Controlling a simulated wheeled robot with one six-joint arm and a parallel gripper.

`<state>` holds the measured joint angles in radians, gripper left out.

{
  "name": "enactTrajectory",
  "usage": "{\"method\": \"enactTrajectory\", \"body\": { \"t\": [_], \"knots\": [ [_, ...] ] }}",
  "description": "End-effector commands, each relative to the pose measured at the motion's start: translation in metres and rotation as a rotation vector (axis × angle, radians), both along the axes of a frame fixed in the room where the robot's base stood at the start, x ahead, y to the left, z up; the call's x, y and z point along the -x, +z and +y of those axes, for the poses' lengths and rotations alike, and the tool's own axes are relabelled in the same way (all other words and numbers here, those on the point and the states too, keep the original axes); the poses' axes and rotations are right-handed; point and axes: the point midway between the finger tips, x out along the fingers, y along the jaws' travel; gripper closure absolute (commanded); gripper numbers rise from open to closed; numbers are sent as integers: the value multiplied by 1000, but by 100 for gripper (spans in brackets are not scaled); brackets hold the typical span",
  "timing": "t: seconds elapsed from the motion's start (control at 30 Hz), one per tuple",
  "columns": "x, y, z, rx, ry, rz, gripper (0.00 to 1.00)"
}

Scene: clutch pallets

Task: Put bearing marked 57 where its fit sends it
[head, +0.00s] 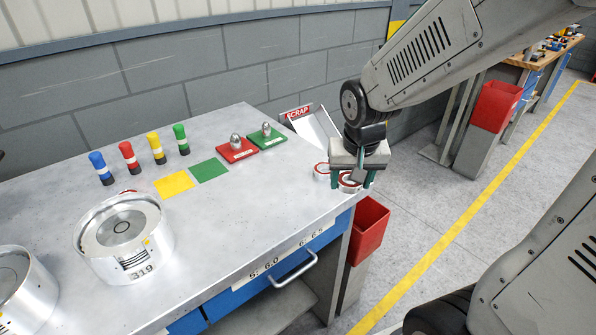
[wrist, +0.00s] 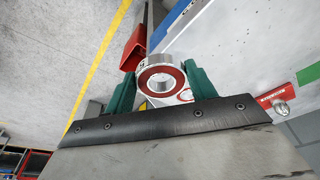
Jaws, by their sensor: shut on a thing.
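My gripper (head: 352,183), with green fingers, is at the bench's right end. It is shut on a bearing (head: 347,184), a metal ring with a red seal. In the wrist view this bearing (wrist: 160,79) sits between the two fingers (wrist: 159,85), its red face and bore toward the camera. I cannot read its number. A second red-sealed bearing (head: 321,169) shows just left of the gripper; part of it (wrist: 186,96) shows behind the held one in the wrist view. Whether the held bearing touches the bench is unclear.
A yellow square (head: 174,184) and green square (head: 209,170) lie on the bench. Red (head: 236,151) and green (head: 267,138) plates carry metal knobs. A SCRAP chute (head: 312,123) is behind. A drum marked 319 (head: 124,241) stands left, with several coloured cylinders beyond. A red bin (head: 369,229) is below.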

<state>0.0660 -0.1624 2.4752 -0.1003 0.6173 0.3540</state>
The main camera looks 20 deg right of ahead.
Motion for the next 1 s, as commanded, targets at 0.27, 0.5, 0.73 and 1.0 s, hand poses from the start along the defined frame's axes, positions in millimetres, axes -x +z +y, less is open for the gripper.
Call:
{"method": "enactTrajectory", "body": {
  "t": [0.27, 0.5, 0.73, 1.0],
  "knots": [
    [-67, -8, 40, 0, 9, 3, 79],
    [-108, -12, 60, 1, 4, 0, 79],
    [-122, -14, 67, 0, 2, 0, 79],
    [-121, -49, 66, 0, 1, 2, 79]
  ]
}}
